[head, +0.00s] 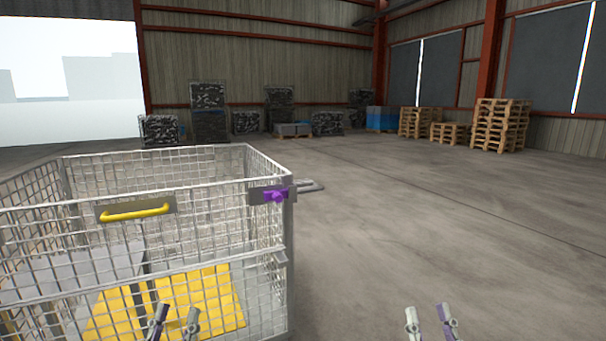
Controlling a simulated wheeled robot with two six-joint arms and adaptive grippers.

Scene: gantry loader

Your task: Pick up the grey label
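I cannot make out anything that is plainly a loose grey label. A wire mesh cage (270,240) stands at the left. A smaller grey plate (258,195) with a purple knob (276,197) sits at the cage's right front corner. My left gripper (175,320) is at the bottom edge in front of the cage, its fingers apart and empty. My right gripper (429,320) is at the bottom edge over bare floor, also open and empty.
Inside the cage lie a yellow panel (218,298) and grey boards (65,272). Wooden pallets (501,125) and dark bales stand far back. The floor (420,230) at right is clear.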

